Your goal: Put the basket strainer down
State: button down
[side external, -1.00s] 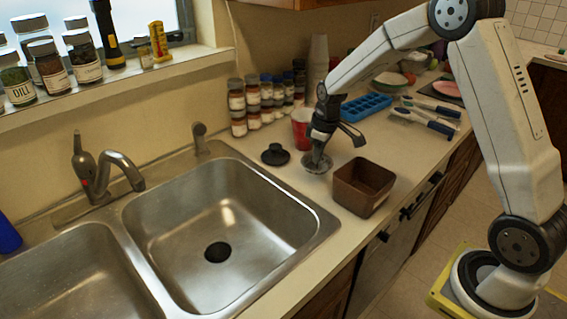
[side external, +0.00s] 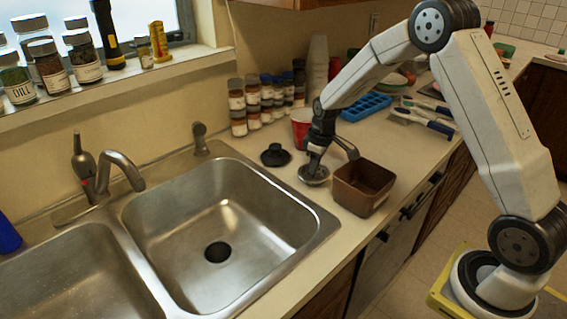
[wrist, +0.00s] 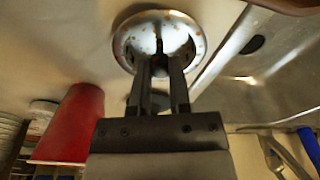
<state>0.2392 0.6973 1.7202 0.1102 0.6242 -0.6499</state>
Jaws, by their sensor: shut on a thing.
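The basket strainer (side external: 313,177) is a small round metal cup with a wide rim. It is at the counter surface between the black stopper and the brown box; I cannot tell whether it touches the counter. In the wrist view the strainer (wrist: 160,22) shows its speckled rim and centre post at the top. My gripper (side external: 314,160) points down over it, its fingers shut on the strainer's middle. In the wrist view my gripper (wrist: 160,60) reaches into the cup, and the fingers hide part of it.
A brown square box (side external: 364,187) stands close on the right. A black stopper (side external: 276,155) lies to the left, and a red cup (side external: 302,128) stands behind. The double sink (side external: 235,240) opens to the left. Spice jars (side external: 252,104) and a blue ice tray (side external: 366,107) are farther back.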

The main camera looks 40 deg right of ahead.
aim_at(319, 176)
jog(key=shift+f, duration=0.15)
jog(key=c, duration=0.6)
grip_release()
jog(key=r, duration=0.4)
jog(key=s+r, duration=0.1)
jog(key=r, duration=0.7)
jog(key=shift+s+d+r, duration=0.1)
jog(key=shift+s+d, duration=0.1)
jog(key=s+a+f+m, duration=0.1)
jog(key=s+a+f, duration=0.1)
jog(key=s, duration=0.4)
jog(key=s+a+f+m, duration=0.1)
jog(key=s+a, duration=0.4)
jog(key=s, duration=0.1)
jog(key=s+a+f+m+t, duration=0.1)
jog(key=s+a+f, duration=0.1)
jog(key=s+a, duration=0.2)
jog(key=shift+s+f+m, duration=0.2)
jog(key=shift+s, duration=0.45)
jog(key=shift+s+f+m, duration=0.15)
jog(key=shift+s+m, duration=0.05)
jog(key=shift+s, duration=0.45)
